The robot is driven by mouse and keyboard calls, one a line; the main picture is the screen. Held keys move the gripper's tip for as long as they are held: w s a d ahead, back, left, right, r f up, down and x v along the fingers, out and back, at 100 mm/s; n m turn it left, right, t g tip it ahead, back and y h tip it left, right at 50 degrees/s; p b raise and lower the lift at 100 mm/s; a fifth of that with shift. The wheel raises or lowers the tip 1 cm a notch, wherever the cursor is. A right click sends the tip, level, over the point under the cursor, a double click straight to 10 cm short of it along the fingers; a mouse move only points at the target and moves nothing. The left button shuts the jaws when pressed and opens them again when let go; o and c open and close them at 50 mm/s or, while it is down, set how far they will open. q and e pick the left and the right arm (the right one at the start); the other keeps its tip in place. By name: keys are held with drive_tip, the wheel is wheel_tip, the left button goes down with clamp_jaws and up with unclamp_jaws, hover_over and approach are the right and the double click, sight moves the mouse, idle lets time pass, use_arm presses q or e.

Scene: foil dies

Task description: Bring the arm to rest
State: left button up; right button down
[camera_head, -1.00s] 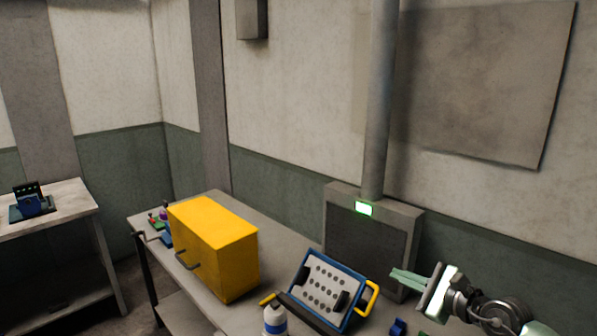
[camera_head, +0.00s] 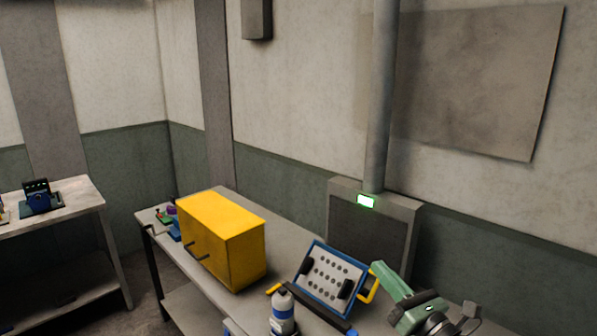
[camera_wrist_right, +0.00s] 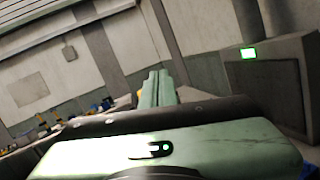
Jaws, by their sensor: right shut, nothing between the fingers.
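My right gripper (camera_head: 379,268) is at the lower right of the head view, its pale green fingers shut together with nothing between them. It is raised in front of the yellow handle of the blue-framed panel. In the right wrist view the shut fingers (camera_wrist_right: 157,88) point away from the camera toward the wall, apart from any object. My left arm and gripper do not show in either view.
A yellow box (camera_head: 222,240) stands on the workbench (camera_head: 281,238), near a blue-framed panel (camera_head: 329,277) with dark dots and a white-and-blue bottle (camera_head: 283,312). A grey cabinet (camera_head: 369,233) with a green-lit sign stands behind. A second table (camera_head: 62,215) is at left.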

drive_tip(key=s+d+f+m+g+h, duration=0.2)
drive_tip(key=s+d+f+m+h, duration=0.4)
drive_tip(key=m, duration=0.8)
drive_tip(key=s+d+f+m+g+h, duration=0.25)
drive_tip(key=s+f+m+h, duration=0.55)
drive_tip(key=m, duration=0.6)
drive_tip(key=s+a+f+m+g+y, duration=0.25)
drive_tip(key=s+f+m+g, duration=0.3)
drive_tip(key=s, duration=0.45)
drive_tip(key=s+a+f+m+g+y, duration=0.2)
drive_tip(key=s+a+f+m+g, duration=0.15)
drive_tip(key=s+f, duration=0.55)
drive_tip(key=s+f+g+b, duration=0.3)
drive_tip(key=f+b, duration=0.9)
drive_tip(key=f, duration=2.4)
use_arm(q)
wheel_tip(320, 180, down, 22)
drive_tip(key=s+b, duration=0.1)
drive_tip(key=b, duration=0.9)
use_arm(e)
drive_tip(key=s+d+f, duration=0.1)
drive_tip(key=s+f, duration=0.8)
drive_tip(key=f, duration=0.4)
drive_tip(key=s+d+f, duration=0.2)
drive_tip(key=s+f, duration=0.7)
drive_tip(key=f, duration=0.4)
drive_tip(key=shift+d+f, duration=0.15)
drive_tip(key=shift+f, duration=0.25)
